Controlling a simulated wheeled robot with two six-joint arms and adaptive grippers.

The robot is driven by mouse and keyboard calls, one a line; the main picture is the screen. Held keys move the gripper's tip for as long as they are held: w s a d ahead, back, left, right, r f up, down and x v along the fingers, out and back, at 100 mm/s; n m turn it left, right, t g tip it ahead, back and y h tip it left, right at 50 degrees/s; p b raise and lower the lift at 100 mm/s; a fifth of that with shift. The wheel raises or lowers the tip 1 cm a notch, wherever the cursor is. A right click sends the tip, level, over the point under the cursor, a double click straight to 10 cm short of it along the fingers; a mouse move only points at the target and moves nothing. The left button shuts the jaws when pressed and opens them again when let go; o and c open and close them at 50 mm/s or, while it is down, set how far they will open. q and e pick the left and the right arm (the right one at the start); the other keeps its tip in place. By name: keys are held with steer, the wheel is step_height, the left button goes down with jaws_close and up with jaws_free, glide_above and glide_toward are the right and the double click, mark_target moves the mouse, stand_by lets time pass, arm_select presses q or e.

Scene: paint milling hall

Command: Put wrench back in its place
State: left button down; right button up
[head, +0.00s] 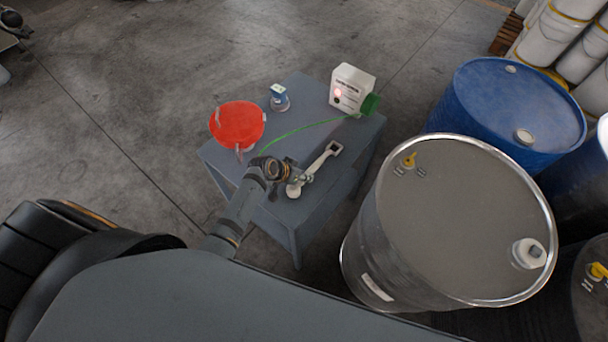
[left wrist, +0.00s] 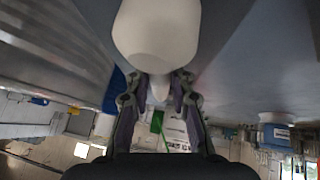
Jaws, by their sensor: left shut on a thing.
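The wrench (head: 321,161) is pale, with a squared, open-looking head at its far right end and a rounded near end. It lies slanted over the small grey table. My left gripper (head: 301,180) is shut on it near the rounded end. In the left wrist view, the two fingers (left wrist: 157,90) close around a pale piece (left wrist: 156,35) that fills the top middle. Whether the wrench touches the tabletop or hangs just above it, I cannot tell. My right gripper is not in view.
The grey table (head: 300,95) also carries a red funnel-like bowl (head: 237,124), a small blue-and-white item (head: 279,97) and a white box (head: 351,88) with a green cable (head: 310,129). A grey-topped drum (head: 465,215) stands close right, a blue drum (head: 515,105) behind it.

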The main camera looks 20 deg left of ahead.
arm_select(q)
steer(key=shift+f, duration=0.1)
steer(key=c, duration=1.2)
jaws_free()
steer(key=shift+o, duration=0.6)
steer(key=shift+f, duration=0.1)
steer(key=shift+s, duration=0.1)
steer(key=v, duration=1.2)
